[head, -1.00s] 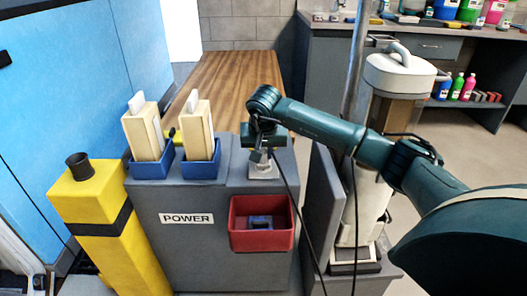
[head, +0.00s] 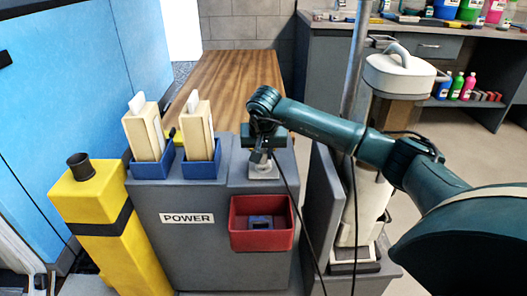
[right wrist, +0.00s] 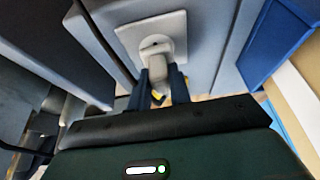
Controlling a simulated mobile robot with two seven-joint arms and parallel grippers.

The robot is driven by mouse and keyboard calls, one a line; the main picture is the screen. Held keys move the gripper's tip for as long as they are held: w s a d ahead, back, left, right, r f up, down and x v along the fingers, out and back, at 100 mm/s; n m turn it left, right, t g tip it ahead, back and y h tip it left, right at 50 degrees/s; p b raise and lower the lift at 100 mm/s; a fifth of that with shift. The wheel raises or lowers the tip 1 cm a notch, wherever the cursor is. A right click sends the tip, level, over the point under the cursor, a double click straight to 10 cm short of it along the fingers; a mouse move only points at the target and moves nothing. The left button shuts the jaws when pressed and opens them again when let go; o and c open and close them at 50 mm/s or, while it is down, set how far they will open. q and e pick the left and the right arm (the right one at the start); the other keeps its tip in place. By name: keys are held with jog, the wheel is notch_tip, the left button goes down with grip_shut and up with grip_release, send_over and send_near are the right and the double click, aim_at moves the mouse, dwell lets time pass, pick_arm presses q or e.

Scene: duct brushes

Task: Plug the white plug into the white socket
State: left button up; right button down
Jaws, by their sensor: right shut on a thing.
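The white socket (right wrist: 130,36) is a square pale plate with a round centre on the grey power cabinet. In the head view the socket (head: 264,174) shows on the cabinet's top, right under my right gripper (head: 260,156). The white plug (right wrist: 157,68) shows in the right wrist view between the fingers of my right gripper (right wrist: 160,92), which is shut on it. The plug's front is at the socket's round centre and seems to touch it; how deep it sits I cannot tell. A black cable hangs from the gripper. My left gripper is out of view.
A red bin (head: 246,238) with a dark blue item is on the cabinet's front. Two blue holders (head: 201,169) with cream brushes stand at the left of the cabinet top. A yellow post (head: 96,190) stands left, a grey panel (head: 319,215) right.

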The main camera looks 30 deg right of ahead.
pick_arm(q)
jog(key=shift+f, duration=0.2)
pick_arm(e)
jog(key=shift+f, duration=0.5)
dwell(0.3)
jog(key=c, duration=1.2)
grip_release()
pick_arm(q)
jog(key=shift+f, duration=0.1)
pick_arm(e)
jog(key=shift+r, duration=0.1)
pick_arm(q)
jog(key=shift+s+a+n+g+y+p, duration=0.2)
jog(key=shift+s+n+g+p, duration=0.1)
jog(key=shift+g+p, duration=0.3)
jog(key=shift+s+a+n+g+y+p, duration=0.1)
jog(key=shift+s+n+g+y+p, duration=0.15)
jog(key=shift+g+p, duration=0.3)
pick_arm(e)
jog(key=v, duration=1.3)
jog(key=shift+a, duration=0.1)
